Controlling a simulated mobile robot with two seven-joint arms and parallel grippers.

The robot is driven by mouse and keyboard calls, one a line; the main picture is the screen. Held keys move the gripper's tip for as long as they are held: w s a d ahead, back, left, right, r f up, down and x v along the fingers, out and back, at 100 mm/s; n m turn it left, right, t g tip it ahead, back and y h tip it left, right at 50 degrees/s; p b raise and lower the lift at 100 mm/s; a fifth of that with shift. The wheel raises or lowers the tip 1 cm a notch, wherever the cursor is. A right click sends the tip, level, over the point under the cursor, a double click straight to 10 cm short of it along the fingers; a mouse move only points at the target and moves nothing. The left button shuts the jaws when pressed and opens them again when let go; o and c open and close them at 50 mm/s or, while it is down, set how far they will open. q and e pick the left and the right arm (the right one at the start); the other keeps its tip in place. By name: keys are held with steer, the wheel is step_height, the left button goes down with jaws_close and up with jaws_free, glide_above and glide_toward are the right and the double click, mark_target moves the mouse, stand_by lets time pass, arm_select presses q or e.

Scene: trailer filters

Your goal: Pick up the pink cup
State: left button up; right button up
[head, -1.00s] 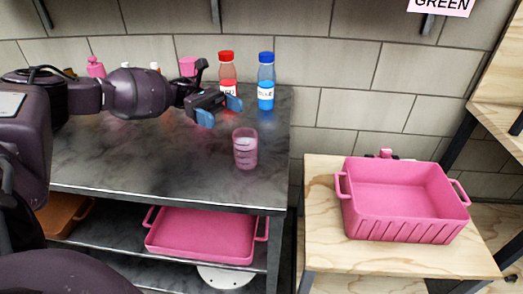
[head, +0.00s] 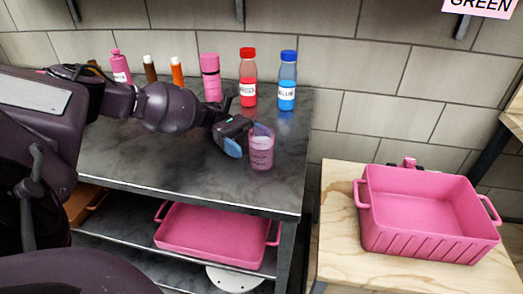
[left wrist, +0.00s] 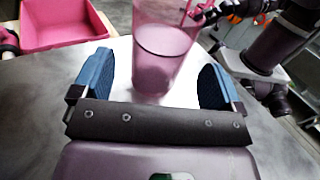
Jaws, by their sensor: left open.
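The pink cup (head: 261,152) is a translucent, marked tumbler standing upright on the dark table, near its right edge. My left gripper (head: 246,142) is open at the cup, with one blue fingertip in front of it on the left in the head view. In the left wrist view the cup (left wrist: 163,50) stands between the two blue fingers of the left gripper (left wrist: 154,88), with visible gaps on both sides. The far fingertip is partly hidden behind the cup in the head view. My right gripper is not seen in the head view.
A red-capped bottle (head: 248,78), a blue-capped bottle (head: 287,82) and a pink bottle (head: 211,78) stand behind the cup. A pink bin (head: 425,238) sits on a wooden table at right. A pink tray (head: 215,241) lies on the shelf below.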

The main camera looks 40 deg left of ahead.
mark_target(260, 147)
arm_select(q)
steer(key=shift+s+d, duration=0.1)
steer(key=shift+d, duration=1.85)
steer(key=c, duration=1.1)
steer(key=shift+r, duration=0.2)
